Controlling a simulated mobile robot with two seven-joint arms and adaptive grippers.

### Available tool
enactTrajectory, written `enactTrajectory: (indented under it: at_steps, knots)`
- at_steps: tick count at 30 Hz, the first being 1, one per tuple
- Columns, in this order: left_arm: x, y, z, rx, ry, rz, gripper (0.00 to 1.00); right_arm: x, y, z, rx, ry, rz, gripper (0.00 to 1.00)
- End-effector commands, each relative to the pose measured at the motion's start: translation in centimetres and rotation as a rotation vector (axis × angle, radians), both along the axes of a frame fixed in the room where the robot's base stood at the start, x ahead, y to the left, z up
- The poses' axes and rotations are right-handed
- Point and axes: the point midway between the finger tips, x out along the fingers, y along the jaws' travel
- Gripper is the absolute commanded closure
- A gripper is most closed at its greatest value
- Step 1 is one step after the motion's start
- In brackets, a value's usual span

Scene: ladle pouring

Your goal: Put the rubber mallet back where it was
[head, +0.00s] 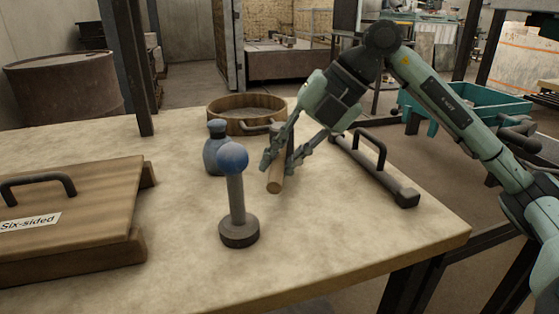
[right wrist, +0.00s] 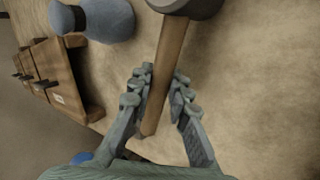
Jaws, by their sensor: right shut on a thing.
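The rubber mallet has a wooden handle (head: 275,181) that points toward me in the head view; its head end is largely hidden behind my gripper. My right gripper (head: 281,158) is shut on the handle, with a finger on each side. In the right wrist view the handle (right wrist: 168,62) runs between the fingers of my right gripper (right wrist: 160,85), and the dark mallet head (right wrist: 187,6) is cut by the top edge. I cannot tell whether the mallet touches the table. My left gripper is not in view.
On the table (head: 340,235) are a blue-grey jar (head: 213,155), a blue ball on a post (head: 234,200), a round wooden tray (head: 228,126), a dark bar with a handle (head: 382,178) and a wooden case labelled "Six-sided" (head: 100,215). The front right is clear.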

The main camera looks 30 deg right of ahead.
Motion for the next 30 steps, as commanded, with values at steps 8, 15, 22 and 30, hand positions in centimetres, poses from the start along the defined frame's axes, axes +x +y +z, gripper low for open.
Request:
enactTrajectory:
  at_steps: [8,15,22,30]
  knots:
    - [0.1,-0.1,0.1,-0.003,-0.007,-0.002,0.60,0.0,0.0,0.0,0.000,0.001,0.001,0.62]
    - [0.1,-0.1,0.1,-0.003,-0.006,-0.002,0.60,0.0,0.0,0.0,0.000,0.000,0.000,0.62]
    - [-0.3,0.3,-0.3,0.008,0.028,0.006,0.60,-0.7,-1.2,2.0,-0.002,0.000,-0.003,0.62]
    - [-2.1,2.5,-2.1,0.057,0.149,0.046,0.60,-2.6,-3.9,6.8,-0.002,-0.002,-0.003,0.62]
